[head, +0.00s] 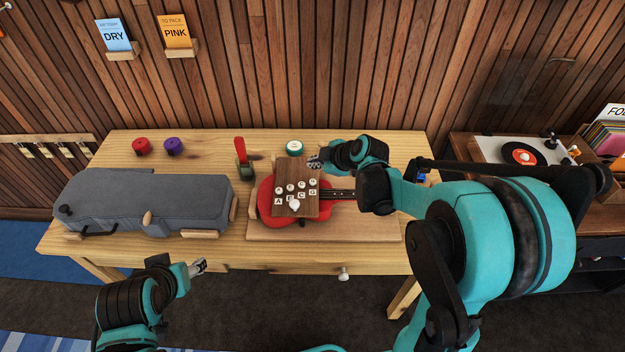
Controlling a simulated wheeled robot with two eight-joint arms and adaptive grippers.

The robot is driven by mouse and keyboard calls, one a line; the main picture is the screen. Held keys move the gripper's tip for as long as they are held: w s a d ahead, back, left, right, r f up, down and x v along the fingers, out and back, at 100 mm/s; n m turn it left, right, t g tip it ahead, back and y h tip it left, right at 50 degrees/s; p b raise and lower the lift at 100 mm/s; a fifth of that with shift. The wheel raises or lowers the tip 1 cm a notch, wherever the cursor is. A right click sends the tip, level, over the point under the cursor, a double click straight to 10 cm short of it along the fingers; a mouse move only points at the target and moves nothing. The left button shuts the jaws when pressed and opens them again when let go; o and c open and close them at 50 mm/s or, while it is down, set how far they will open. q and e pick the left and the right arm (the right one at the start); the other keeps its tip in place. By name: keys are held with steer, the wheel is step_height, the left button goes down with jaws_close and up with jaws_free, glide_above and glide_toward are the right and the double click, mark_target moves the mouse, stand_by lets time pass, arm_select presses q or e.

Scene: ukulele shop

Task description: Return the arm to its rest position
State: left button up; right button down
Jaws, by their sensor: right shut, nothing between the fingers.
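My right arm reaches in from the right over the workbench. Its gripper (315,163) is shut and empty, above the back right corner of a brown wooden board (296,207). The board has several white knobs and letter labels. It appears over the body of a red ukulele (266,203), whose neck runs right and is partly hidden by my right arm. My left gripper (198,267) is low at the left, in front of the bench's front edge. Its fingers are small here and I cannot tell whether they are open.
A closed grey case (150,200) lies on the left of the wooden bench (210,147). Red (141,145) and purple (174,146) round items, a red-handled tool (240,152) and a white-topped teal tin (294,148) stand along the back. A record player (522,153) is at right.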

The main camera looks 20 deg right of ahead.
steer(key=s+r+m+g+h+b, duration=0.1)
steer(key=s+m+h, duration=0.3)
steer(key=s+m, duration=1)
steer(key=shift+s+r+b, duration=0.2)
steer(key=shift+s+b, duration=0.4)
steer(key=shift+s, duration=4.95)
